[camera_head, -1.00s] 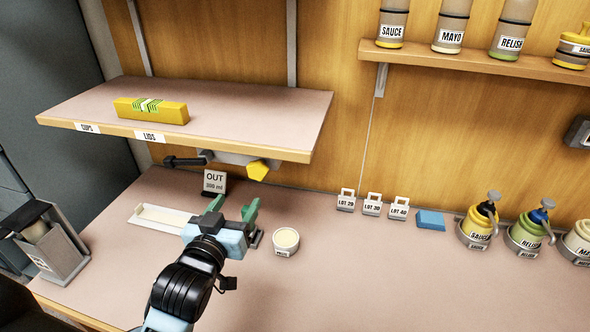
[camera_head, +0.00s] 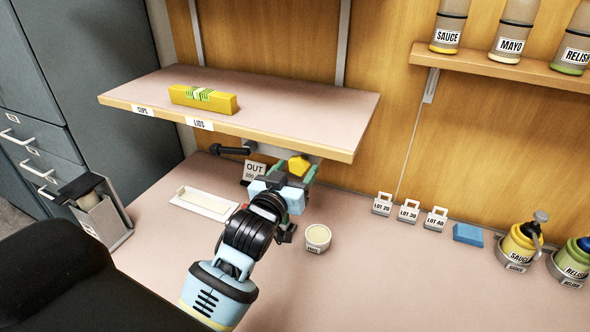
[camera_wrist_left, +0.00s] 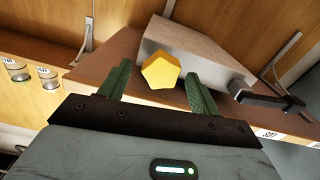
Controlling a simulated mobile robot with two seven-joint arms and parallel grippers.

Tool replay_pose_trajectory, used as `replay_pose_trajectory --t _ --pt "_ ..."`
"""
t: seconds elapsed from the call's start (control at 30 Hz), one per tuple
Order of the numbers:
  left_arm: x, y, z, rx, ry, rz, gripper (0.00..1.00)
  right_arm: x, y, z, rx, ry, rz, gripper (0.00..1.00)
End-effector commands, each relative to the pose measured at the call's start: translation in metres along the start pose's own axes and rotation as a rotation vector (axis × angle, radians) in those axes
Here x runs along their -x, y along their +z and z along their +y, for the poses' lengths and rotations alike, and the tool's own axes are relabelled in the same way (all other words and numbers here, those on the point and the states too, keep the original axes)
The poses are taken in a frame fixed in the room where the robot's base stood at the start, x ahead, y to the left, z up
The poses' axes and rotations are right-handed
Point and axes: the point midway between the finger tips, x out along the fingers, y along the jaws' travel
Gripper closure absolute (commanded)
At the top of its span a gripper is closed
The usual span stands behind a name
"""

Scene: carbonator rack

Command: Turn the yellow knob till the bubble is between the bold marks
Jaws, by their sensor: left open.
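The yellow knob (camera_head: 299,165) sits under the front right part of the shelf. In the left wrist view the five-sided knob (camera_wrist_left: 162,71) shows ahead of and between the fingertips. My left gripper (camera_head: 293,172) is open just below and in front of the knob; its green fingers (camera_wrist_left: 155,80) stand apart on either side of it, and I cannot tell whether they touch it. The yellow spirit level (camera_head: 203,98) lies on the shelf (camera_head: 290,100). Its green vial is visible, but the bubble and bold marks are too small to read. My right gripper is not in view.
A black lever (camera_head: 230,150) sticks out left of the knob under the shelf. An OUT sign (camera_head: 254,170), a white tray (camera_head: 205,203) and a small cup (camera_head: 318,237) are near my arm. Lot tags (camera_head: 409,211) and a blue block (camera_head: 468,235) stand further right.

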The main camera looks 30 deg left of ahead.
Motion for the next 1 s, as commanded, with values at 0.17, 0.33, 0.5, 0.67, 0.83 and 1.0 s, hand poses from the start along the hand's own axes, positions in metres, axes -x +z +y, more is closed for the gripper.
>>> replay_pose_trajectory --t 0.17,0.33,0.5,0.67,0.83,1.0 --pt "-0.0087 -0.0002 0.0001 0.0 0.0 0.0 0.37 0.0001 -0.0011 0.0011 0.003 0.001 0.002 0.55" --pt "-0.0095 0.0005 0.0 0.0 0.0 -0.001 0.37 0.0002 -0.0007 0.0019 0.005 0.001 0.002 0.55" --pt "-0.0093 0.0006 -0.0001 0.0 0.0 -0.001 0.46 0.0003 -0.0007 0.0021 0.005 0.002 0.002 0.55" --pt "-0.0092 0.0006 0.0 0.0 0.0 -0.001 0.67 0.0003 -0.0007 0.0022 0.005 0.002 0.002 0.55" --pt "-0.0091 0.0006 0.0 -0.001 0.0 -0.001 0.82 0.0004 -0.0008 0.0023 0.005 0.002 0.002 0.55" --pt "-0.0091 0.0006 0.0 -0.019 0.0 -0.001 0.82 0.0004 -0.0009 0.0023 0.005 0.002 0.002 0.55"
